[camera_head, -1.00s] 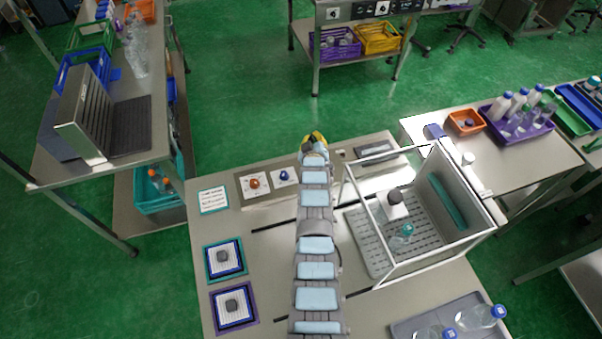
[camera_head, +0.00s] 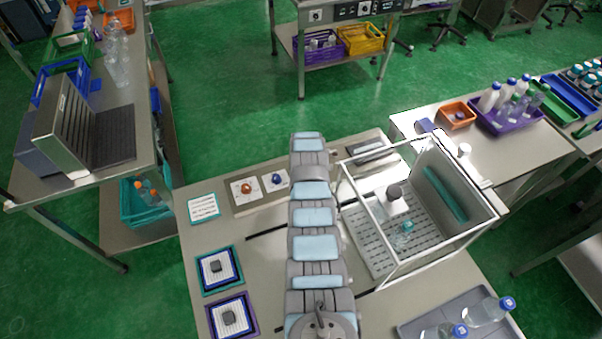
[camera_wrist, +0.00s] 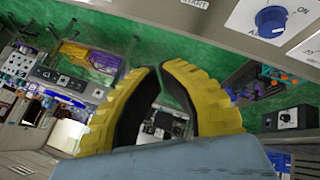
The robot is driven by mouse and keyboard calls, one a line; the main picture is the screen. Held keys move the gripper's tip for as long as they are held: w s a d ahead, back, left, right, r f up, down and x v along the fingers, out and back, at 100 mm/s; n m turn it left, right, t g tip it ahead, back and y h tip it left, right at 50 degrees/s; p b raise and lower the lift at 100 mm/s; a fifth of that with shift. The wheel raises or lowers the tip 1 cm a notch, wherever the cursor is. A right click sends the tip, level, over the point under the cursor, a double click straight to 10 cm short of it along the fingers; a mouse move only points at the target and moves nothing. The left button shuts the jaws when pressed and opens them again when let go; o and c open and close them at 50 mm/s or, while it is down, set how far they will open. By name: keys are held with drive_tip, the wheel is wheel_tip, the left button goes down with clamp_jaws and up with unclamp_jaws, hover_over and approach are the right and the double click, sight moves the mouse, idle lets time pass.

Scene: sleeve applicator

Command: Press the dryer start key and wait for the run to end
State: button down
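A "START" label (camera_wrist: 195,3) is cut off at the top edge of the wrist view; any key beside it is out of frame. A panel with a blue knob (camera_wrist: 270,21) marked "ON" is at the top right there. In the head view, a control panel (camera_head: 260,192) with an orange knob (camera_head: 246,188) and a blue knob (camera_head: 277,179) stands at the table's back, left of my arm. My gripper (camera_wrist: 160,70) shows yellow fingers with tips together and nothing held. It is apart from the panel in the wrist view and hidden by my arm in the head view.
Two framed pads (camera_head: 217,268) lie at left. A grey tray (camera_head: 410,329) with clear bottles is at front right. Green floor lies behind the table.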

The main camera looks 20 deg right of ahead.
wheel_tip(320, 180, down, 9)
drive_tip(key=b, duration=0.6)
drive_tip(key=shift+r, duration=0.1)
drive_tip(key=shift+b, duration=0.4)
idle(1.2)
drive_tip(key=shift+f+b, duration=0.3)
drive_tip(key=shift+f, duration=0.15)
drive_tip(key=shift+f+b, duration=0.35)
drive_tip(key=shift+f, duration=0.05)
idle(0.7)
drive_tip(key=shift+r, duration=0.15)
drive_tip(key=shift+r+p, duration=0.7)
drive_tip(key=shift+r+p, duration=1.7)
drive_tip(key=shift+r, duration=0.8)
